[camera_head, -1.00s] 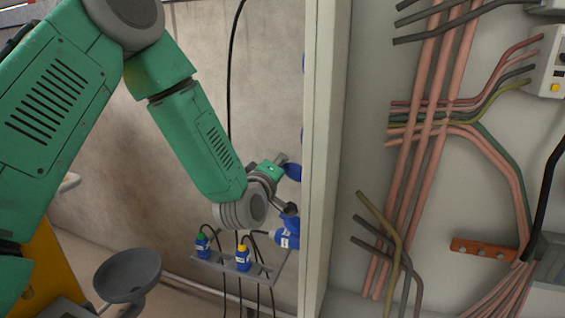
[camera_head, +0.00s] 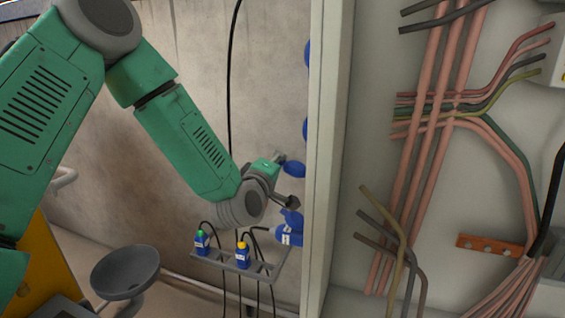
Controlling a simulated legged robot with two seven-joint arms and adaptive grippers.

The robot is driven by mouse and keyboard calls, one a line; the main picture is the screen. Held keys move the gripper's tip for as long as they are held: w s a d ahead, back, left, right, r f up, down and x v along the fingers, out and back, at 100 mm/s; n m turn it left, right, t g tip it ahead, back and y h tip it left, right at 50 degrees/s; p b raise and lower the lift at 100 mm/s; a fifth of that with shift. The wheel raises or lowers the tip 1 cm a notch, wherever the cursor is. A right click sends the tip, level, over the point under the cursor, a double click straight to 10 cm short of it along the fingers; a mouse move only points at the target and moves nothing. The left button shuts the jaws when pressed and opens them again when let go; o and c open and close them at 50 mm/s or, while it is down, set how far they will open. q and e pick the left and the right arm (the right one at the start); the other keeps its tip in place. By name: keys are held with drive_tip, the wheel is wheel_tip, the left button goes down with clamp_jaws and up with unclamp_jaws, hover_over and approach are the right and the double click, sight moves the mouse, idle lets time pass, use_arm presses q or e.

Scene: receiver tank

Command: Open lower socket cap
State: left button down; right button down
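Blue sockets with caps are on the outer left side of the cabinet, partly hidden by its edge. The lowest blue socket (camera_head: 288,236) has a pale label, and a blue cap piece (camera_head: 292,217) shows just above it. Another blue cap (camera_head: 294,169) sits higher, close to my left gripper. My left gripper (camera_head: 285,181) is open, one finger above and one below, with its tips close to the blue parts. The lower finger is just above the lowest socket's cap piece; I cannot tell whether they touch. My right gripper is not in view.
The cabinet edge (camera_head: 324,150) stands just right of the gripper. Inside are pink pipes and cables. A rack (camera_head: 212,258) below the gripper holds blue plugs with green (camera_head: 202,241) and yellow (camera_head: 242,254) tops. A grey bowl (camera_head: 125,272) is at lower left.

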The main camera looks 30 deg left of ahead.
use_arm(q)
drive_tip(key=shift+s+a+f+n+b, duration=0.15)
drive_tip(key=shift+f+n+b, duration=0.95)
drive_tip(key=shift+f+n, duration=0.25)
drive_tip(key=shift+s+a+f+n+b, duration=0.1)
drive_tip(key=shift+f+n+b, duration=1)
drive_tip(key=shift+n, duration=0.35)
drive_tip(key=c, duration=1.7)
unclamp_jaws()
drive_tip(key=shift+s+r, duration=0.15)
drive_tip(key=v, duration=1.1)
drive_tip(key=shift+s, duration=0.35)
